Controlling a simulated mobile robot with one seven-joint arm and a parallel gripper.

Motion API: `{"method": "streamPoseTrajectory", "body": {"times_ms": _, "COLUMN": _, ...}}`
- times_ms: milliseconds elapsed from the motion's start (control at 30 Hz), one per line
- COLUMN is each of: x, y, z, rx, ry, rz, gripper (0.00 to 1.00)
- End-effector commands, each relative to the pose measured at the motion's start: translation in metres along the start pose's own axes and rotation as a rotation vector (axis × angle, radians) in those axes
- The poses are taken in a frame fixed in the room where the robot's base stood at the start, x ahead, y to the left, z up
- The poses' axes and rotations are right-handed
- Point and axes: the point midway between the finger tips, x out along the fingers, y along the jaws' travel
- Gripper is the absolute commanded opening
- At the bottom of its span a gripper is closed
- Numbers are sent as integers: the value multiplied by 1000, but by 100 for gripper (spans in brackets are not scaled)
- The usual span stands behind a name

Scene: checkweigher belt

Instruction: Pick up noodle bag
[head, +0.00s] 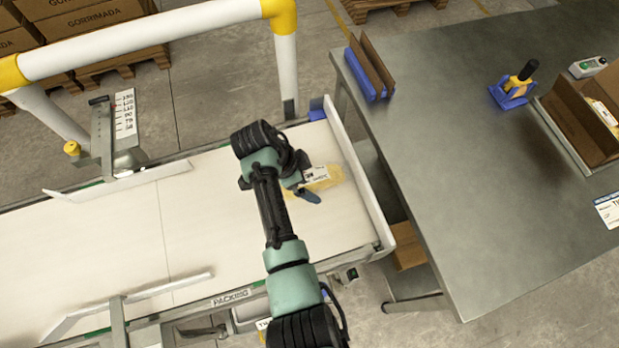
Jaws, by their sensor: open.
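The noodle bag (325,178), a yellowish pack with a whitish printed label, lies on the white conveyor belt (215,215) near the belt's right end. My gripper (306,186) is over the bag's left part, with its fingers apart. A dark blue-grey fingertip shows just below the bag's left end. My wrist and gripper body hide the bag's left end. I cannot tell whether the fingers touch the bag.
White guard rails (356,180) edge the belt's right end. A thick white and yellow pipe frame (140,42) stands behind. A grey metal table (480,150) at right holds blue holders and an open cardboard box (575,125). The belt's left part is clear.

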Motion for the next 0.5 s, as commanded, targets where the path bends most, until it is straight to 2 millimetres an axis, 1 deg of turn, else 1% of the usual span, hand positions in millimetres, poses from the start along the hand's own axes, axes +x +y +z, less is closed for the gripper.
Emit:
{"method": "streamPoseTrajectory", "body": {"times_ms": 167, "x": 0, "y": 0, "z": 0, "rx": 0, "ry": 0, "rz": -1, "gripper": 100}}
{"method": "streamPoseTrajectory", "body": {"times_ms": 267, "x": 0, "y": 0, "z": 0, "rx": 0, "ry": 0, "rz": -1, "gripper": 84}}
{"method": "streamPoseTrajectory", "body": {"times_ms": 300, "x": 0, "y": 0, "z": 0, "rx": -1, "ry": 0, "rz": -1, "gripper": 77}}
{"method": "streamPoseTrajectory", "body": {"times_ms": 367, "x": 0, "y": 0, "z": 0, "rx": -1, "ry": 0, "rz": -1, "gripper": 66}}
{"method": "streamPoseTrajectory", "body": {"times_ms": 500, "x": 0, "y": 0, "z": 0, "rx": -1, "ry": 0, "rz": -1, "gripper": 41}}
